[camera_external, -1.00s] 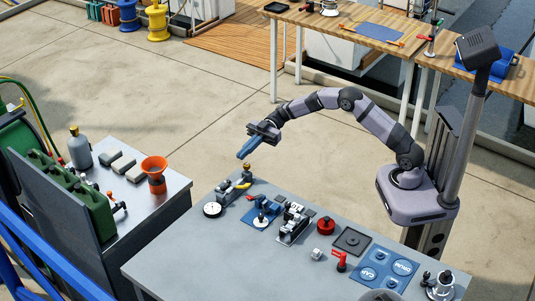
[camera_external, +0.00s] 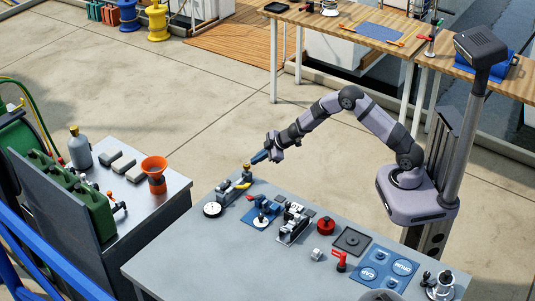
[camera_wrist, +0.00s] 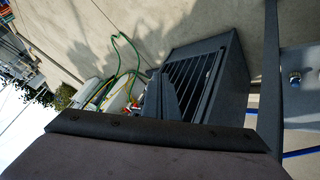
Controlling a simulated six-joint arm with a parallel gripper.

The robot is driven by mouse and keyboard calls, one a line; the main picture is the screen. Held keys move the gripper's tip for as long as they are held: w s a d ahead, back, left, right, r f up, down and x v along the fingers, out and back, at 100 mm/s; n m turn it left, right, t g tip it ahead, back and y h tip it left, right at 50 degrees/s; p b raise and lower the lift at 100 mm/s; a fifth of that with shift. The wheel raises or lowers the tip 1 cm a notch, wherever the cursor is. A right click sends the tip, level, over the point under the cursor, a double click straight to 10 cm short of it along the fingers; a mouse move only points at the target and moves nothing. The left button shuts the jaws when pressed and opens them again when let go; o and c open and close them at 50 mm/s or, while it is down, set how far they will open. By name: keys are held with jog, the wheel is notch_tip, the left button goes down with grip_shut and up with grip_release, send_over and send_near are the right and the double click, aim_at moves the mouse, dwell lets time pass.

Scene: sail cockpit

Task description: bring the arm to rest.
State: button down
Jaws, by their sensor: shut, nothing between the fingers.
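My gripper (camera_external: 256,159), with blue fingers, is shut and empty. In the external view it is at the end of my bent arm, near the far edge of the grey workbench (camera_external: 185,262). It points down and to the left. It appears just beyond the small brass-topped fitting (camera_external: 247,171), but I cannot tell the exact gap. The fingers are not clearly visible in the wrist view.
Several deck fittings stand on the bench, including a red round part (camera_external: 326,226), a red-handled part (camera_external: 340,260) and a blue marked mat (camera_external: 401,268). A side cart holds an orange funnel (camera_external: 154,166). Wooden tables (camera_external: 345,28) stand behind.

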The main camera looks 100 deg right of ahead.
jog(key=s+a+f+m+g+y, duration=0.1)
jog(key=s+a+f+m+g, duration=0.15)
jog(key=s, duration=0.55)
jog(key=s+a+f+m+g, duration=0.1)
jog(key=s+a+g, duration=0.3)
jog(key=s, duration=0.4)
jog(key=s+a+r+m+g+y+p, duration=0.1)
jog(key=s+a+r+g+y+p, duration=0.25)
jog(key=s+a, duration=0.85)
jog(key=s+a+r+p, duration=0.35)
jog(key=a+r, duration=0.55)
jog(key=a, duration=0.3)
jog(key=w+a+r+n+t+p, duration=0.1)
jog(key=a+r+n+p, duration=0.1)
jog(key=r, duration=0.3)
jog(key=w+a+r+n+t+p, duration=0.1)
jog(key=w+a+r+p, duration=0.1)
jog(key=a+r, duration=0.3)
jog(key=shift+w+r+n+t+p, duration=0.15)
jog(key=shift+r+n+t+p, duration=0.2)
jog(key=shift+r, duration=0.4)
jog(key=shift+a+h, duration=0.15)
jog(key=shift+h, duration=0.1)
